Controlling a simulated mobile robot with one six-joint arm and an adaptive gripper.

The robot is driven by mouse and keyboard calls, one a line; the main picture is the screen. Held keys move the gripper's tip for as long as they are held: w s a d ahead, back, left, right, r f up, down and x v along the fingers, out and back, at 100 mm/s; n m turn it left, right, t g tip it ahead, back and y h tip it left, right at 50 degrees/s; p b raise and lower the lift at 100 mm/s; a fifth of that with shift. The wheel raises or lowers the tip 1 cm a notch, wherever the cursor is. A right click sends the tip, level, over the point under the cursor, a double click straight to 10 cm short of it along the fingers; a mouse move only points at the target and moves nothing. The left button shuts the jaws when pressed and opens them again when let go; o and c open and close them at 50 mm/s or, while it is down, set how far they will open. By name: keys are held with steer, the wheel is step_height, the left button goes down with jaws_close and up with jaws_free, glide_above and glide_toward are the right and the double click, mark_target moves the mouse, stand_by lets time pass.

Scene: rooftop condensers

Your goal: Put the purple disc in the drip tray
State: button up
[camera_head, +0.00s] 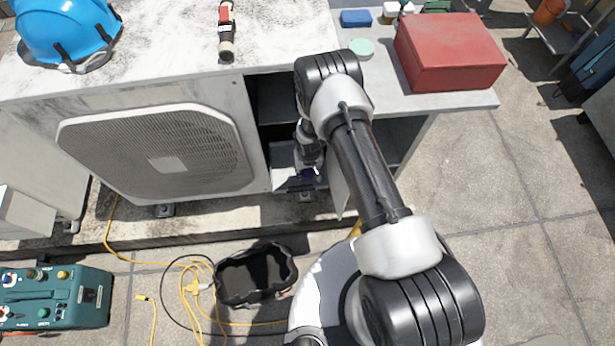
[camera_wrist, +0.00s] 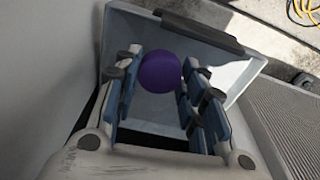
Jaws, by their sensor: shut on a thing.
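The purple disc (camera_wrist: 160,72) is between the two blue-and-grey fingers of my gripper (camera_wrist: 160,66) in the wrist view. My gripper is shut on it. In the head view the gripper (camera_head: 308,165) points down at the open bay beside the fan unit, and only a small dark purple bit of the disc (camera_head: 308,173) shows. A light grey open drawer (camera_wrist: 225,62) with a dark handle lies below and around the disc in the wrist view. A black open tray (camera_head: 255,275), which looks like the drip tray, sits empty on the ground in front of the unit.
The condenser's fan grille (camera_head: 165,150) is left of the bay. A red box (camera_head: 448,52), a pale green disc (camera_head: 361,48) and a blue hard hat (camera_head: 65,30) stand on top. Yellow cables (camera_head: 190,285) and a teal case (camera_head: 55,298) lie left of the black tray.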

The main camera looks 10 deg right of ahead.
mark_target(308, 173)
steer(key=shift+f+b, duration=0.75)
steer(key=shift+f, duration=1.4)
steer(key=shift+f, duration=0.1)
steer(key=shift+f, duration=0.15)
steer(key=o, duration=1)
steer(key=shift+r, duration=0.2)
steer(key=r+p, duration=0.1)
steer(key=r, duration=0.3)
steer(key=s+r+p, duration=0.1)
steer(key=r, duration=0.3)
steer(key=r+p, duration=0.2)
steer(key=r, duration=0.2)
steer(key=shift+s, duration=0.25)
